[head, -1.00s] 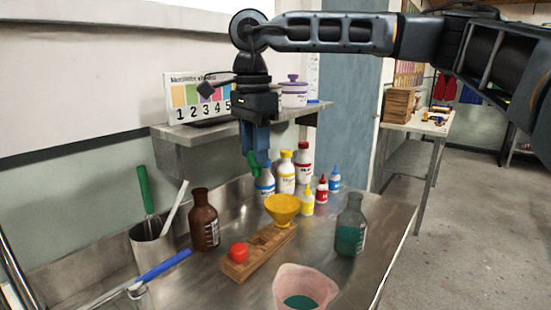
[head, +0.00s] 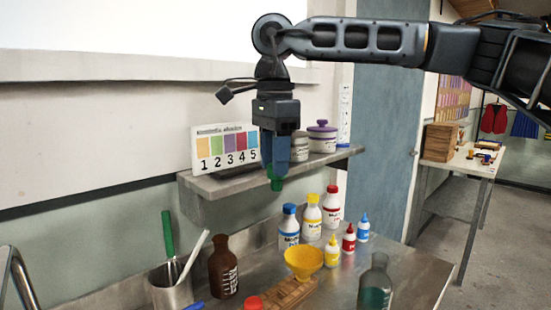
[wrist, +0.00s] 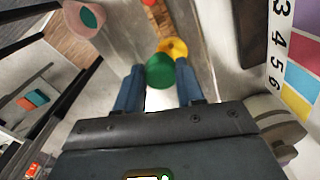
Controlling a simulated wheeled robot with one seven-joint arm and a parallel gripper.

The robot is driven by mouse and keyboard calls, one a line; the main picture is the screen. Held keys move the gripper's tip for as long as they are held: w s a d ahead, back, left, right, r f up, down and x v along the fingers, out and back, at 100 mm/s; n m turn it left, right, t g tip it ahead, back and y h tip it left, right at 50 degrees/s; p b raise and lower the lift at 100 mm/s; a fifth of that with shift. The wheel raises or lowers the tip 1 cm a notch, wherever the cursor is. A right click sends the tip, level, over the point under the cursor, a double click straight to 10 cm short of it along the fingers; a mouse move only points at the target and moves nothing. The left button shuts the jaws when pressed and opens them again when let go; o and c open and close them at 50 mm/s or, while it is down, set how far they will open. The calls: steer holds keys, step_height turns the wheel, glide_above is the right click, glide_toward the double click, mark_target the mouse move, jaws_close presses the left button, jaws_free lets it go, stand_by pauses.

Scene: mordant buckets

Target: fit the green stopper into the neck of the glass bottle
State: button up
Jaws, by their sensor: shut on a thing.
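My gripper (head: 276,172) hangs pointing down and is shut on the green stopper (head: 277,184), which sticks out below the fingertips. In the wrist view the stopper (wrist: 160,71) sits between the two blue fingers. The clear glass bottle (head: 375,292) holds teal liquid and stands at the lower right of the bench. Its neck is open and its base is cut off by the frame edge. The stopper is up and to the left of this bottle in the head view, well apart from it.
A brown bottle (head: 223,270), a yellow funnel (head: 303,262) on a wooden block (head: 290,294), and several capped bottles stand on the steel bench. A wall shelf (head: 235,181) with a colour chart (head: 225,150) is close behind my gripper.

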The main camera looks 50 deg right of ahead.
steer(key=shift+r+p, duration=1.4)
steer(key=shift+r, duration=1.1)
steer(key=shift+d, duration=0.1)
